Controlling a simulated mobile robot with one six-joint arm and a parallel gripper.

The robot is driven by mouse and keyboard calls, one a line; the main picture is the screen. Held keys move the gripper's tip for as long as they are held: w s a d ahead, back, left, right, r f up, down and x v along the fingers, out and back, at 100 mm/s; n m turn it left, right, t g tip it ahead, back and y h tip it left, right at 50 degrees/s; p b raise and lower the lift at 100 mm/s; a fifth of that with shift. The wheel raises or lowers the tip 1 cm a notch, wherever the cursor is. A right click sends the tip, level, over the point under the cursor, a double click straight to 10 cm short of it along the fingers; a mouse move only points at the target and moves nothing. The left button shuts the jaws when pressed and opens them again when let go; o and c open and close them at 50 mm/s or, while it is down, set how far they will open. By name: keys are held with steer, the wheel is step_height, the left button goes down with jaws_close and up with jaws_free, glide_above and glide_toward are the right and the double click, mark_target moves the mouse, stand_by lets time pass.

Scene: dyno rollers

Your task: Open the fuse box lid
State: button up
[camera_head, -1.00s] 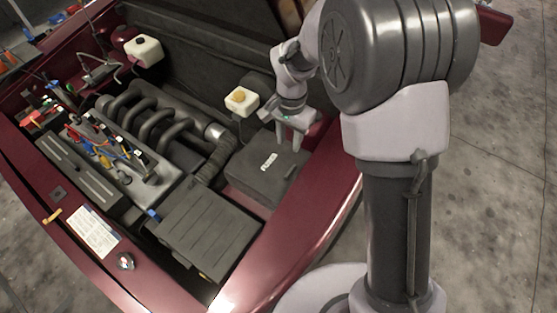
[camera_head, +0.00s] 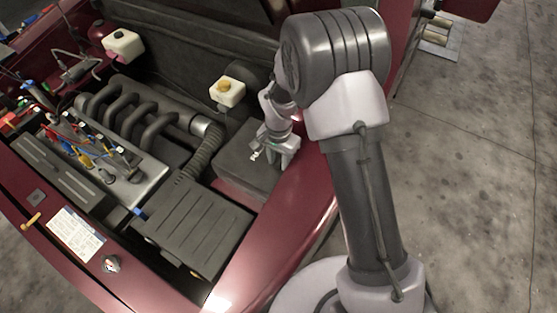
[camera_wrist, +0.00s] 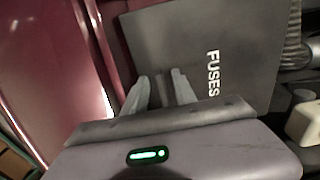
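The fuse box lid (camera_head: 235,163) is dark grey and flat, and it lies closed on its box beside the dark red fender. In the wrist view the lid (camera_wrist: 245,35) fills the upper middle, with white FUSES lettering on it. My gripper (camera_head: 285,162) is over the lid's right edge, by the fender, in the head view. In the wrist view my gripper (camera_wrist: 162,80) has two grey fingers standing apart at the lid's near edge. A narrow dark strip shows between them. I cannot tell whether the fingers touch the lid.
The red fender (camera_head: 285,222) runs close along the box. A ribbed hose (camera_head: 202,158) and a black battery-like cover (camera_head: 195,228) lie to the left.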

jaws_close()
stand_by(1.4)
